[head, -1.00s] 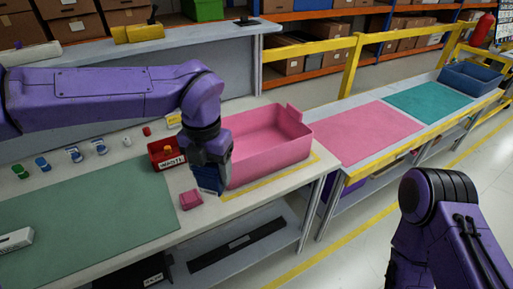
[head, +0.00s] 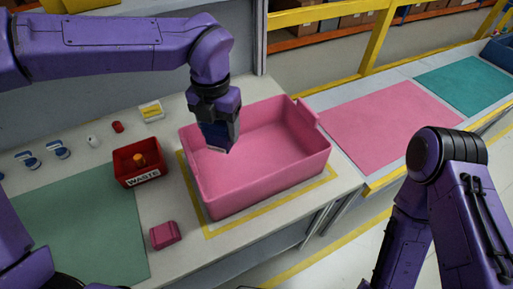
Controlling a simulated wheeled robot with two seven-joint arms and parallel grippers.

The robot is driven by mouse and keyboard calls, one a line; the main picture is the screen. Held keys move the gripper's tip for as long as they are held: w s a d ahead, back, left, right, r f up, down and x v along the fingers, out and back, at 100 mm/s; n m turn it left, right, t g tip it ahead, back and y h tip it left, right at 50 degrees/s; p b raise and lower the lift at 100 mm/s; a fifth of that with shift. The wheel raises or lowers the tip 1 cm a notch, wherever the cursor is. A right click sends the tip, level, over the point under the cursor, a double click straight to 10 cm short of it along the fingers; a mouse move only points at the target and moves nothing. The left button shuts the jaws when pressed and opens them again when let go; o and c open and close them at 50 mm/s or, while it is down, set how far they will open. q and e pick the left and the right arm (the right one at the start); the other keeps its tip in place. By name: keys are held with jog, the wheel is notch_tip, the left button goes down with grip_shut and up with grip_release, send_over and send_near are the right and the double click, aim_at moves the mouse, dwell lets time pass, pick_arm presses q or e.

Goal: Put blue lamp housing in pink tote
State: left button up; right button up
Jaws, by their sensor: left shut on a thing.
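The pink tote (head: 287,185) stands on the workbench inside a yellow outline, open at the top and with no object visible inside. My left gripper (head: 218,140) points down over the left part of the tote's opening. It is shut on the blue lamp housing (head: 219,138), a dark blue piece mostly hidden by the gripper. I cannot tell how far the housing is above the tote floor. My right arm shows at the right, but its gripper is not in view.
A red waste bin (head: 140,163) with an orange item stands left of the tote. A small pink block (head: 164,235) lies in front of it. A green mat (head: 85,230) and several small parts lie at left. A pink mat (head: 390,125) lies right of the tote.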

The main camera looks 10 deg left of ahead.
aim_at(221, 138)
pick_arm(q)
jog(key=shift+w+f+b, duration=0.2)
jog(key=shift+f, duration=0.45)
jog(key=shift+w+f+b, duration=0.15)
jog(key=shift+f, duration=0.8)
jog(key=shift+s+f+b, duration=0.2)
jog(key=shift+f+b, duration=0.1)
notch_tip(221, 138, down, 9)
jog(key=shift+w+f+p, duration=0.1)
jog(key=shift+f+p, duration=0.1)
jog(key=shift+p, duration=0.25)
jog(key=shift+f, duration=0.1)
jog(key=o, duration=0.7)
jog(key=shift+f, duration=0.1)
jog(key=o, duration=0.4)
jog(key=shift+o, duration=0.2)
notch_tip(221, 138, up, 12)
jog(key=shift+r, duration=0.2)
